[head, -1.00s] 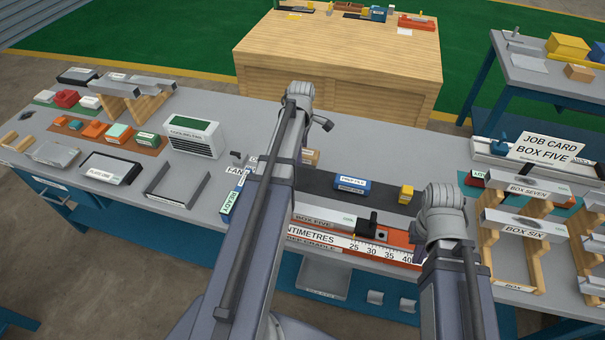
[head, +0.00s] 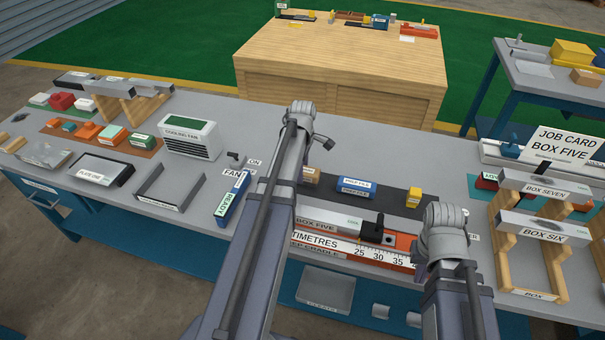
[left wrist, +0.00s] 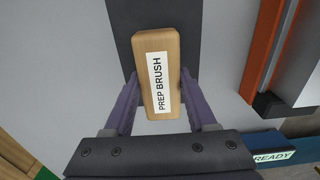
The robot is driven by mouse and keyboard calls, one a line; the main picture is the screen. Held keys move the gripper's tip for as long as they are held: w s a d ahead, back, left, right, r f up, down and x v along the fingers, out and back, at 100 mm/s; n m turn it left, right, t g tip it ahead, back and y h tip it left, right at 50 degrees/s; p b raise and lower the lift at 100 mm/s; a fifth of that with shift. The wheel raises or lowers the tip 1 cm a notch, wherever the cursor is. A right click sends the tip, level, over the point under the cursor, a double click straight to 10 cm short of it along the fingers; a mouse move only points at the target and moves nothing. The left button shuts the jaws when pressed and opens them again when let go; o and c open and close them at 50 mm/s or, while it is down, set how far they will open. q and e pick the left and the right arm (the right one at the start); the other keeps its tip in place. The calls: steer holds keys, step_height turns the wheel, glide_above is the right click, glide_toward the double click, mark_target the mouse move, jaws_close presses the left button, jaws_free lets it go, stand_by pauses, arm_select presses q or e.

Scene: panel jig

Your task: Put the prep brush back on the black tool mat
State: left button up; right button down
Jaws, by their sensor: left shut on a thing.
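The prep brush (left wrist: 160,72), a tan block with a white label reading PREP BRUSH, is between the purple fingers of my left gripper (left wrist: 159,88), which is shut on it. Behind it in the left wrist view lies the black tool mat (left wrist: 206,30); the brush overlaps it in the picture, and I cannot tell whether they touch. In the head view, a tan labelled block (head: 311,177), apparently the brush, shows beside my left arm at the left end of the mat (head: 397,197). My left fingers are hidden there.
A blue labelled block (head: 355,190) and a yellow block (head: 413,197) stand on the mat. The BOX FIVE panel (head: 330,224) and a centimetre rule (head: 330,245) lie in front. A blue READY block (head: 229,205) and a fan switch (head: 236,160) are to the left.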

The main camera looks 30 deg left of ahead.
arm_select(q)
steer(key=shift+f, duration=0.15)
steer(key=o, duration=1.2)
step_height(320, 180, up, 12)
steer(key=p, duration=1.2)
steer(key=shift+r, duration=0.25)
